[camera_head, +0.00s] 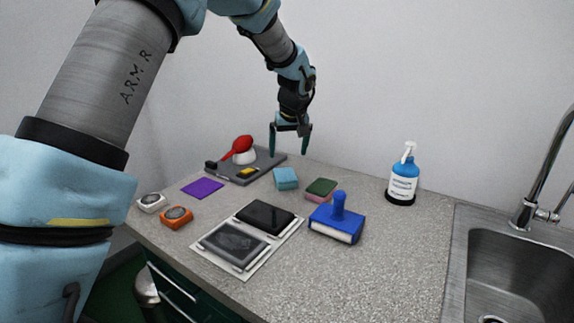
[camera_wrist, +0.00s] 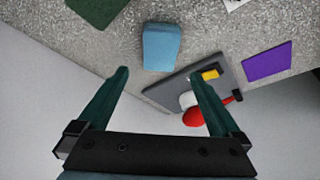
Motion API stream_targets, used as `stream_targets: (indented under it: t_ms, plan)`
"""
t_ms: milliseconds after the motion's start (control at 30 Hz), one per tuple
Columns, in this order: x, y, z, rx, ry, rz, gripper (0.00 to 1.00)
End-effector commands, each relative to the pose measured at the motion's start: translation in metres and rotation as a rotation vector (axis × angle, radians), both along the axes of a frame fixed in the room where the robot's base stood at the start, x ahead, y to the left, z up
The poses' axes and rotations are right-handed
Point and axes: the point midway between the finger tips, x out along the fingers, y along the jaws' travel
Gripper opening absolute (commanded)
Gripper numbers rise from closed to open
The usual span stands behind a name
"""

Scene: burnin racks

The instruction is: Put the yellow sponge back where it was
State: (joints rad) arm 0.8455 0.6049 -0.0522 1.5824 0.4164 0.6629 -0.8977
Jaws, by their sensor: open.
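A small yellow block (camera_head: 246,171), the only yellow piece on the counter that could be the sponge, lies on a grey tray (camera_head: 268,162) at the back left. The blue sponge also shows beyond my fingertips in the wrist view (camera_wrist: 161,47).
A red brush (camera_head: 240,147) with a white part stands on the tray. A purple cloth (camera_head: 203,188), green-topped sponge (camera_head: 321,187), blue handled block (camera_head: 336,220), orange timer (camera_head: 176,217) and blue pump bottle (camera_head: 403,180) stand around. The sink (camera_head: 510,260) is right; the front right counter is clear.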

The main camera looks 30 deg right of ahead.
Motion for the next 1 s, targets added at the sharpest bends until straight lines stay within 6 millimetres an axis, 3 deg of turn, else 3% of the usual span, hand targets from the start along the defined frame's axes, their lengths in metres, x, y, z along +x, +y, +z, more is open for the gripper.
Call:
stream_targets:
  t_ms: [367, 467, 567, 667, 700, 800, 900, 1000]
  plan:
    - [-0.005, 0.004, 0.013, 0.002, 0.002, 0.002, 1.0]
    - [0.001, 0.03, 0.013, 0.012, 0.014, 0.012, 1.0]
    - [0.009, 0.092, 0.01, 0.034, 0.047, 0.032, 1.0]
    - [0.004, 0.183, 0.005, 0.057, 0.098, 0.061, 1.0]
    - [-0.003, 0.221, 0.002, 0.061, 0.12, 0.074, 1.0]
    - [-0.036, 0.306, -0.007, 0.065, 0.17, 0.107, 1.0]
    - [-0.076, 0.369, -0.016, 0.059, 0.207, 0.139, 1.0]
    - [-0.114, 0.408, -0.025, 0.052, 0.234, 0.162, 1.0]
